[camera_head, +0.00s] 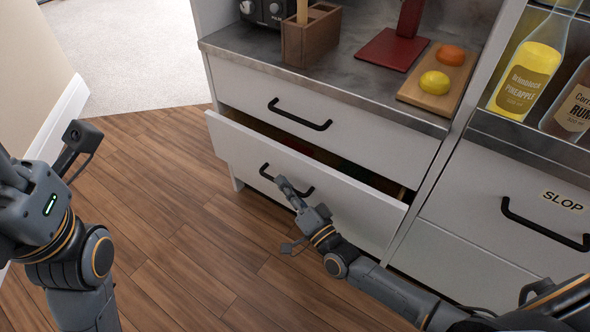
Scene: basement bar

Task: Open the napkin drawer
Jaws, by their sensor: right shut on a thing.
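The white cabinet has an upper drawer (235,88) that is shut, with a black bar handle (300,114). Below it, the lower drawer (232,143) stands partly open, tilted in the picture, with dark space and a bit of red and green showing inside. No napkin label shows on either drawer. My right gripper (289,187) is shut on the lower drawer's black handle (267,173) and covers part of it. My left arm is at the left edge; its gripper fingers are not visible, only the wrist parts near them.
The grey counter (345,78) holds a wooden box (312,38), a dark red stand (392,48) and a board (440,95) with a lemon (434,82) and an orange (450,55). A SLOP drawer (475,205) is at right. Wood floor (190,215) is clear in front.

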